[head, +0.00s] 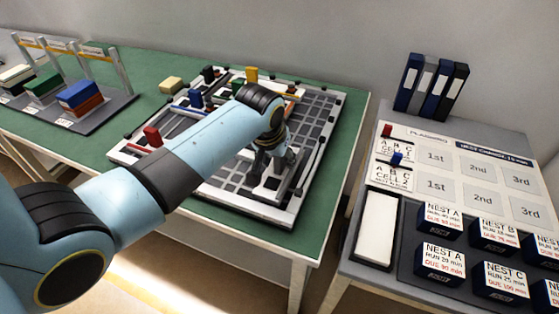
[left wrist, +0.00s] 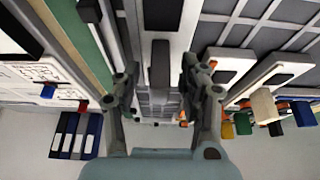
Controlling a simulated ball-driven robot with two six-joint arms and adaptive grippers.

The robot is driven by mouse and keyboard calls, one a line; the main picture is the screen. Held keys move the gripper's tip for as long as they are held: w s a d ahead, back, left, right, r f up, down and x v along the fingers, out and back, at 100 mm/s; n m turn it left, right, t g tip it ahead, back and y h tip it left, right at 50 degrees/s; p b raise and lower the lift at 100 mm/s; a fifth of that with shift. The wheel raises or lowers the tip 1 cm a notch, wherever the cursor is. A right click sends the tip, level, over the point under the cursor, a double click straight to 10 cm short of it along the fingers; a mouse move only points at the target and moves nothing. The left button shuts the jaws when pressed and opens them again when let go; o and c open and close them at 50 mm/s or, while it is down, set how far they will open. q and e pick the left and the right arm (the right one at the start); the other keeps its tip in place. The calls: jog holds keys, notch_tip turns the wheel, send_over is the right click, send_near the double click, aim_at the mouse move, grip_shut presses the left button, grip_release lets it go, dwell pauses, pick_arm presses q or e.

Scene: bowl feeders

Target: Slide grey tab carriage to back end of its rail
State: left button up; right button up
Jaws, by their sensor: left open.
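My left gripper (head: 272,156) is over the right part of the pale-framed board (head: 240,207) on the green table. In the left wrist view this gripper (left wrist: 162,92) is open, with one finger on each side of a dark grey upright tab (left wrist: 160,64). Gaps show between the tab and both fingers. The tab appears to belong to a carriage with a white plate and black inset (left wrist: 163,12). In the head view the gripper and arm hide most of the tab, and I cannot tell its exact place along the rail. My right gripper is not in view.
Coloured blocks on the board include a red one (head: 152,137), a blue one (head: 196,98) and a yellow one (head: 251,74). A dark rod with knobs (head: 312,160) runs along the board's right side. A planning table (head: 455,140) with binders (head: 431,84) stands at right.

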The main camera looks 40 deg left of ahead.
pick_arm(q)
jog(key=shift+x, duration=0.8)
grip_shut()
